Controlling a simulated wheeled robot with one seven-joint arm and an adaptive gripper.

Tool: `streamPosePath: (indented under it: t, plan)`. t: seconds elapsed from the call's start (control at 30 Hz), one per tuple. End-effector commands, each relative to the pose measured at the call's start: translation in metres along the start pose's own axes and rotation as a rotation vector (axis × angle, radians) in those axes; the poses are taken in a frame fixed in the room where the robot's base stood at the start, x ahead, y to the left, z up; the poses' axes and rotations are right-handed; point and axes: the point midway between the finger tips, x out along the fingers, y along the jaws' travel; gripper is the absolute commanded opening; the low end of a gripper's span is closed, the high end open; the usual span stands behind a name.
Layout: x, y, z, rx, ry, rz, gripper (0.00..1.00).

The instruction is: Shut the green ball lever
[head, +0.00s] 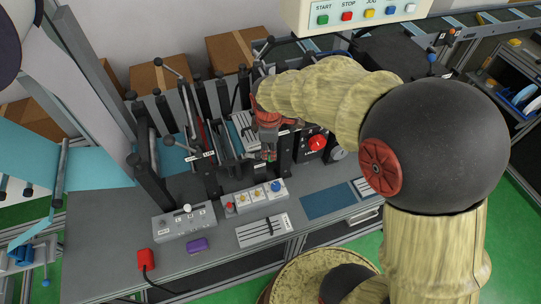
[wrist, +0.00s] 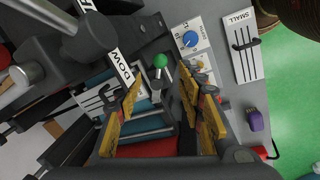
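The lever's green ball (wrist: 160,61) shows in the wrist view on a short grey stalk, beside a dark part with a label reading DOW. My gripper (wrist: 162,100) is open, with yellow-padded fingers apart on either side of the view. The ball lies just beyond the fingertips, between their lines, with a visible gap to each finger. I cannot tell whether anything touches the stalk. In the head view my reddish gripper (head: 267,148) is lowered over the machine's rear part, and I cannot make out the green ball there for certain.
A control box with a blue knob (wrist: 190,39) stands close by. A white slotted plate marked SMALL (wrist: 243,45) and a purple item (head: 197,245) lie on the grey bench (head: 110,272). Upright posts and bars (head: 150,170) crowd the left. A red button (head: 145,259) sits in front.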

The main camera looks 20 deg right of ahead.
Motion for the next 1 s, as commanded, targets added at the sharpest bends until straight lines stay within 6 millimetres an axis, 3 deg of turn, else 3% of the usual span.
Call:
streamPosePath:
  t: [0.6,1.0]
  plan:
    - [0.072,-0.001,0.001,-0.013,-0.001,-0.002,0.39]
    - [0.078,-0.001,0.001,-0.013,0.000,-0.001,0.37]
